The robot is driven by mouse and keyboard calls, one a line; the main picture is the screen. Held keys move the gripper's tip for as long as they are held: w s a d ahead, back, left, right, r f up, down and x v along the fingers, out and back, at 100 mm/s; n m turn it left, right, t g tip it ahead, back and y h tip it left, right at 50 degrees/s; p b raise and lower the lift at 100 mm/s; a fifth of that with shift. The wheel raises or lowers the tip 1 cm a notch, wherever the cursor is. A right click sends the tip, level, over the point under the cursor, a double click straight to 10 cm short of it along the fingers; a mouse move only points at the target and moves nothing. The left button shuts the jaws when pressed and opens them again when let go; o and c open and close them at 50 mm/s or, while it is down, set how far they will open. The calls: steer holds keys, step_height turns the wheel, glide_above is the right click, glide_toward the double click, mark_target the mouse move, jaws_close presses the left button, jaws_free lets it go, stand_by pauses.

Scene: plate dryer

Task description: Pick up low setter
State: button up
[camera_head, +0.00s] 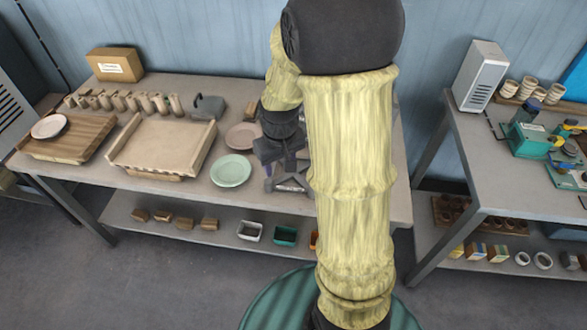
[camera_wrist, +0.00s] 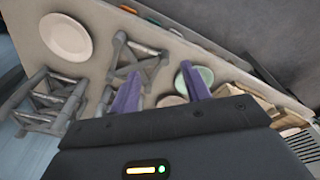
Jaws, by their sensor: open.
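I cannot tell for sure which is the low setter, though the triangular one looks lower. My gripper (camera_wrist: 160,88) is open and empty above the table, its purple fingers apart, pointing down near the triangular frame.
A green plate (camera_head: 231,170) and a pink plate (camera_head: 242,136) lie close left of my gripper. A pale plate (camera_wrist: 66,37) lies near the frames. A wooden board (camera_head: 160,146) and several small cylinders stand farther left. A lower shelf (camera_head: 170,235) holds small boxes.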

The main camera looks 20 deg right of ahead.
steer(key=w+d+f+g+p, duration=0.1)
steer(key=w+d+f+p, duration=0.15)
steer(key=w+d, duration=0.4)
steer(key=n+p, duration=0.1)
glide_above(298, 177)
step_height(298, 177, down, 3)
steer(key=shift+s+r+g, duration=0.15)
steer(key=shift+r+g, duration=0.05)
steer(key=shift+g, duration=0.1)
steer(key=shift+f, duration=0.1)
step_height(298, 177, down, 12)
steer(key=p, duration=0.4)
steer(key=shift+f+p, duration=0.15)
steer(key=shift+p, duration=0.25)
